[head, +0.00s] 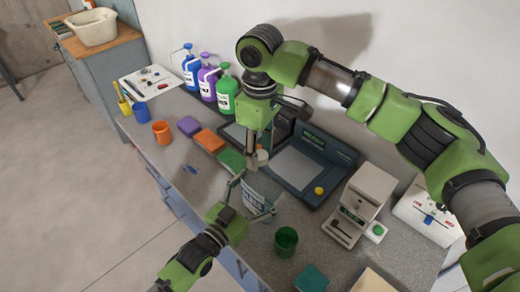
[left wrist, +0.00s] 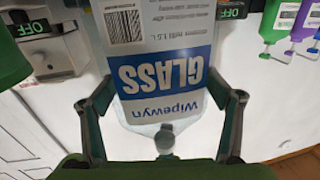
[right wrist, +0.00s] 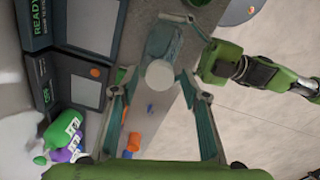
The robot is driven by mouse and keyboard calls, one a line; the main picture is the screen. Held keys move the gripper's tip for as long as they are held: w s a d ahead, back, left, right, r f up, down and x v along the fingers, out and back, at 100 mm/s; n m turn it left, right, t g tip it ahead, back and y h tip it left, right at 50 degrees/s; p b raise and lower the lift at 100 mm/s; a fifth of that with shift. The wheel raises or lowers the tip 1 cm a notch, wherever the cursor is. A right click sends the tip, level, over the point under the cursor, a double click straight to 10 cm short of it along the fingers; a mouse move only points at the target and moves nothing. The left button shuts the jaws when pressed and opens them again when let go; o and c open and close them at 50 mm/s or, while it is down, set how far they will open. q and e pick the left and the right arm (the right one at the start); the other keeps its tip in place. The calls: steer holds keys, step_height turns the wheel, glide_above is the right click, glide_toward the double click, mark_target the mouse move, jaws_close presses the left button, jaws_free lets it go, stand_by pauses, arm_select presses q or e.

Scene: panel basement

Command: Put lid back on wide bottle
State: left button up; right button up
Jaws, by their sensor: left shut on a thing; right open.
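The wide bottle (head: 257,194), clear with a white and blue "Wipewyn GLASS" label, stands at the counter's front edge. My left gripper (head: 254,201) is shut on it, fingers on both sides; the bottle fills the left wrist view (left wrist: 165,70). In the right wrist view a pale round lid (right wrist: 160,75) shows at the bottle's top. I cannot tell whether it sits on the neck or just above it. My right gripper (right wrist: 160,84) points down over the bottle, open, with one finger either side of the lid; I cannot see contact.
A dark flat device (head: 300,165) lies behind the bottle, and a white machine (head: 358,204) stands to the right. A green cup (head: 286,241) is close on the right. An orange cup (head: 162,132), coloured blocks and several pump bottles (head: 208,82) are on the left.

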steer(key=shift+r, duration=2.25)
steer(key=shift+c, duration=0.4)
steer(key=shift+r+n, duration=0.8)
steer(key=shift+n, duration=0.4)
steer(key=r+n, duration=0.2)
steer(key=n, duration=0.1)
steer(key=shift+f, duration=0.15)
steer(key=shift+f, duration=3.95)
steer(key=shift+c, duration=0.3)
